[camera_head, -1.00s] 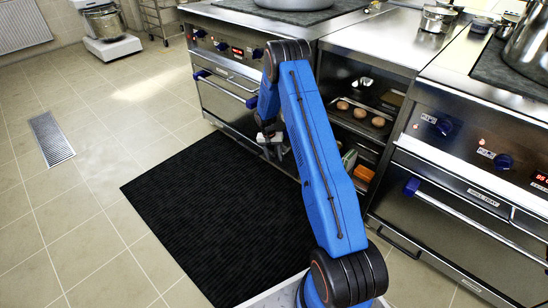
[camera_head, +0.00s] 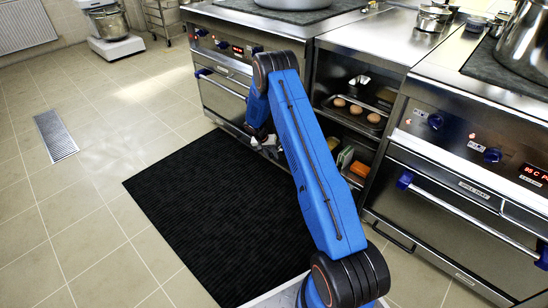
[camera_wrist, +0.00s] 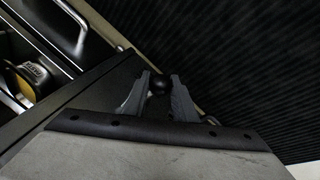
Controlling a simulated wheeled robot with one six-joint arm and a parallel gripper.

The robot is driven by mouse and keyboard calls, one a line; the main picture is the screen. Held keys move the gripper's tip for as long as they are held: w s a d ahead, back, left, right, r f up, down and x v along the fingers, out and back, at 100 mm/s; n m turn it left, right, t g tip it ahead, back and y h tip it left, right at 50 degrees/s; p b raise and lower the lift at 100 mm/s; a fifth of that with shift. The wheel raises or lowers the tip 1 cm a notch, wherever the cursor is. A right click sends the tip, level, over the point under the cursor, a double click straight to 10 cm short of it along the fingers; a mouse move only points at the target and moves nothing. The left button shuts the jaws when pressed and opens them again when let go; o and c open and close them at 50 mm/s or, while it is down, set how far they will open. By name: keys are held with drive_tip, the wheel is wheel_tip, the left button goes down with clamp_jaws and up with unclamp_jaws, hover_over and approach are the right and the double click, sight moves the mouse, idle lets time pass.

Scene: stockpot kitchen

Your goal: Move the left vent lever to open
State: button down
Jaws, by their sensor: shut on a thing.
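The black ball knob of a lever (camera_wrist: 159,84) sits between the fingertips of my gripper (camera_wrist: 160,82) in the wrist view. My gripper is shut on it; the lever's shaft is mostly hidden behind the fingers and housing. In the head view my gripper (camera_head: 266,146) is low in front of the left range (camera_head: 222,96), by its lower right part. My blue arm hides much of that area, and the lever cannot be made out there. The lever's setting cannot be read.
A black ribbed mat (camera_head: 215,225) lies on the floor before the ranges. Open shelves (camera_head: 365,100) with a tray of buns stand between the left range and the right range (camera_head: 460,215). The tiled floor at left is clear, with a drain grate (camera_head: 55,136).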

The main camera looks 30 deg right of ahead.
drive_tip(key=shift+d+f+m+t+h, duration=0.15)
drive_tip(key=shift+f+t+h, duration=0.45)
drive_tip(key=shift+f+h, duration=0.95)
drive_tip(key=shift+d+f+m+t+h, duration=0.15)
drive_tip(key=shift+f+t+h, duration=0.45)
drive_tip(key=shift+f+h, duration=0.95)
drive_tip(key=shift+a+r+h, duration=0.1)
drive_tip(key=shift+r+h, duration=0.3)
drive_tip(key=c, duration=1.5)
unclamp_jaws()
drive_tip(key=shift+o, duration=0.2)
drive_tip(key=shift+w, duration=0.1)
drive_tip(key=v, duration=1.7)
drive_tip(key=shift+a, duration=0.25)
